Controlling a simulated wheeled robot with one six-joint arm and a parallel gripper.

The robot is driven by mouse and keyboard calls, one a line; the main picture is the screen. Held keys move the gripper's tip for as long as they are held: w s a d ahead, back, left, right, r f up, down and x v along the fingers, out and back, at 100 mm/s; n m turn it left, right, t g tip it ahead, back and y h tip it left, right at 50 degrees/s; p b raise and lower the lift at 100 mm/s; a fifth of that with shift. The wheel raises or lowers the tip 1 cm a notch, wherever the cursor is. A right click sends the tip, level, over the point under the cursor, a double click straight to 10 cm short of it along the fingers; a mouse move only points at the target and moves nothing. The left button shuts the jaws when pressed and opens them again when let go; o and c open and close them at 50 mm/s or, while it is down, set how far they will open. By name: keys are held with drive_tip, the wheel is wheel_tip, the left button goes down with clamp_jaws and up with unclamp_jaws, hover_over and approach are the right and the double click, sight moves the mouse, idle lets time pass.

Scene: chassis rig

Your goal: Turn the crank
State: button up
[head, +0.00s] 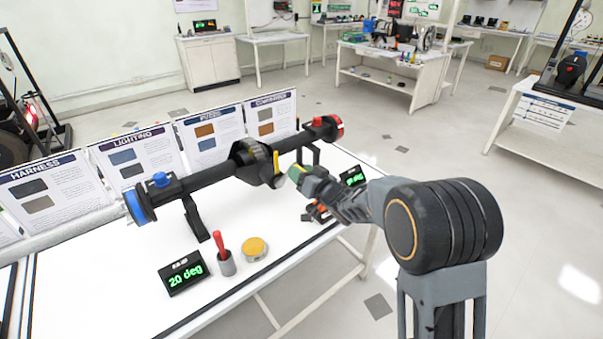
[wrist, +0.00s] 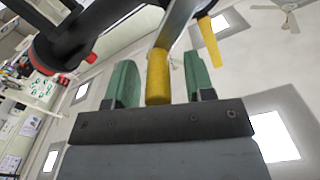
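The crank's yellow cylindrical handle (wrist: 158,77) stands between the two green fingers of my gripper (wrist: 160,85) in the wrist view. Small gaps show on both sides of the handle, so the fingers look open around it. A grey crank arm (wrist: 176,24) runs up from the handle. In the head view my gripper (head: 297,174) is just right of the dark round hub (head: 252,163) on the black axle tube (head: 208,174). There the fingers largely hide the handle. A thin yellow pointer (head: 276,161) stands by the hub, and also shows in the wrist view (wrist: 210,42).
A display (head: 184,272) reads "20 deg" on the white table (head: 120,295). A second display (head: 353,176) is partly behind my arm. Poster boards line the back.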

drive_tip(key=shift+d, duration=0.15)
drive_tip(key=v, duration=1.3)
drive_tip(key=shift+s+d+b, duration=0.2)
drive_tip(key=shift+s+b, duration=0.05)
drive_tip(key=shift+b, duration=0.05)
